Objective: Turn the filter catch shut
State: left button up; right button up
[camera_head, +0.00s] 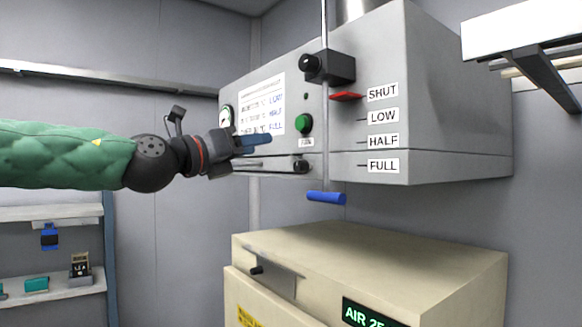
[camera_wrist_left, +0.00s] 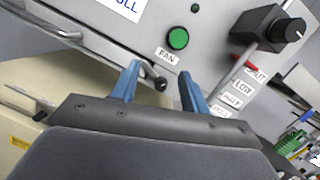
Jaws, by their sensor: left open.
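My left gripper (camera_head: 262,140) reaches in from the left, its blue fingers in front of the grey hood (camera_head: 340,135). In the left wrist view the fingers (camera_wrist_left: 161,75) are apart, with nothing held between them. A small black knob (camera_head: 301,166), which looks like the filter catch, sits at the right end of a thin bar low on the hood front. In the left wrist view the knob (camera_wrist_left: 160,83) shows in the gap between the fingertips, beyond them. I cannot tell its exact turn. My right gripper is not in view.
A green FAN button (camera_head: 303,123) is above the knob. A black clamp knob (camera_head: 311,66) and red pointer (camera_head: 345,97) are on a vertical rod beside labels SHUT to FULL. A blue handle (camera_head: 326,197) hangs below. A cream cabinet (camera_head: 370,260) stands beneath the hood.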

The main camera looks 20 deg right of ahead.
aim_at(296, 167)
pick_arm(q)
jog(key=d+f+m+g+p, duration=0.1)
jog(key=d, duration=0.1)
jog(key=d+f+m+g+p, duration=0.1)
jog(key=d, duration=0.2)
jog(key=d+f+m+g+y+p, duration=0.1)
jog(key=d, duration=0.1)
jog(key=shift+w+d+f+m+p, duration=0.15)
jog(key=shift+f+m+p, duration=0.15)
jog(key=shift+f+p, duration=0.1)
jog(key=shift+w+d+f, duration=0.1)
jog(key=shift+w+d, duration=0.15)
jog(key=shift+d, duration=0.4)
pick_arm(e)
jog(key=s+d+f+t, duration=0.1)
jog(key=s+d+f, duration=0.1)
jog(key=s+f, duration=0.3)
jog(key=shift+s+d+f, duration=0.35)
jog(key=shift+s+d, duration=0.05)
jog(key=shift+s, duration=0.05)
pick_arm(q)
jog(key=shift+c, duration=0.5)
